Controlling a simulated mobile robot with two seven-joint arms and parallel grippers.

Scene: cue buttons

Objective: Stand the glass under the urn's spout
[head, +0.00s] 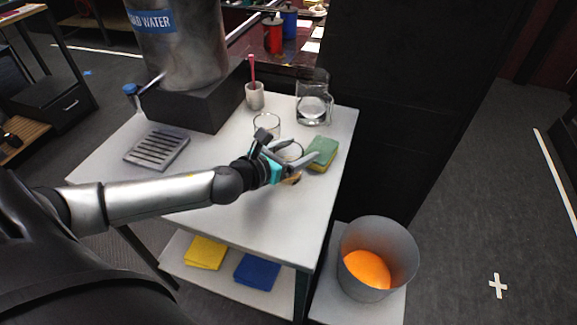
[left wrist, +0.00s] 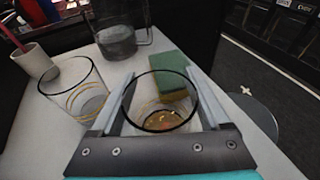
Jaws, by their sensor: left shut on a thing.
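The urn (head: 187,45), a grey metal cylinder with a blue water label, stands on a dark block (head: 200,98) at the back left of the table. A blue-tipped tap part (head: 131,89) juts out at its left; the spout outlet is not clear. A slotted drip tray (head: 157,149) lies in front. My left gripper (head: 296,159) is shut on a clear glass (head: 291,150), upright near the table's right side. In the left wrist view this glass (left wrist: 158,113) shows an amber bottom between the fingers. A second glass with gold bands (left wrist: 75,92) stands beside it. My right gripper is out of view.
A green and yellow sponge (head: 322,153) lies just right of the held glass. A pitcher (head: 313,106) and a cup with a red stick (head: 255,96) stand behind. The table (head: 215,150) is clear between gripper and drip tray. A bin (head: 376,245) stands lower right.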

